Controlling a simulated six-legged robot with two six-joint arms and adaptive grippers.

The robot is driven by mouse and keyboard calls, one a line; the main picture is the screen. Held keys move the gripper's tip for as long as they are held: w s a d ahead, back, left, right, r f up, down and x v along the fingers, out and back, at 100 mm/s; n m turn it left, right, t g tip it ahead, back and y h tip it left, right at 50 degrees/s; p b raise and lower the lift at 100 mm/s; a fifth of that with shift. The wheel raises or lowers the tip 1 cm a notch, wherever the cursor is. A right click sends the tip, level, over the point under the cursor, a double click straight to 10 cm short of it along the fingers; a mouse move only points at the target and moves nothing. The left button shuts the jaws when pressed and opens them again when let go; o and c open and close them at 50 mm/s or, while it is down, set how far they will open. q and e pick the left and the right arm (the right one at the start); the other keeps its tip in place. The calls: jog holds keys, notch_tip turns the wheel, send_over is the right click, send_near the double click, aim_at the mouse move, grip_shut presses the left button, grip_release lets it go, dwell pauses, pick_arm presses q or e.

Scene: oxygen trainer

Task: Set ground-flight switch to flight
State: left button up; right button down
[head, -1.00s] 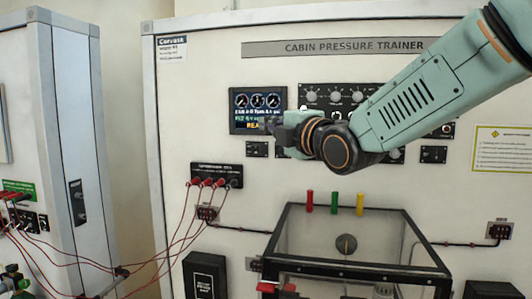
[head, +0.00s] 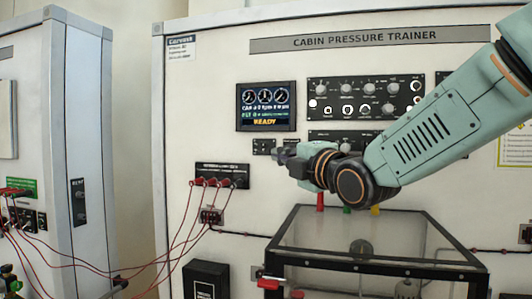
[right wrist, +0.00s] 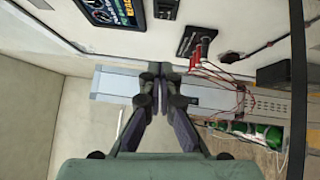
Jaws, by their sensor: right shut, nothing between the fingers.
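The cabin pressure trainer panel (head: 215,110) fills the head view. A small switch plate (head: 264,146) sits just below the lit display (head: 266,107); it also shows in the right wrist view (right wrist: 166,9). Its label is too small to read, so I cannot tell which switch is the ground-flight one. My right gripper (head: 282,154) is beside and slightly below this plate in the head view, its fingers pointing left. The fingers are together and empty in the right wrist view (right wrist: 157,88). Contact with the panel cannot be seen. My left gripper is not in view.
A knob panel (head: 366,97) is right of the display. A clear chamber (head: 315,232) with a dark frame stands below my right arm. Red cables run from a socket plate (head: 220,173) to the left cabinet (head: 95,130).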

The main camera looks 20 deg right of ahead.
jog(key=p, duration=0.1)
send_near(260, 145)
jog(key=a, duration=0.3)
jog(key=w, duration=0.1)
jog(key=w+p, duration=0.2)
jog(key=w, duration=0.1)
jog(key=shift+d+r, duration=0.25)
jog(key=shift+r, duration=0.1)
jog(key=shift+w+d+r+p, duration=0.1)
jog(key=shift+w+d+p, duration=0.3)
jog(key=shift+w, duration=0.2)
jog(key=shift+w+d, duration=0.3)
jog(key=shift+w, duration=0.1)
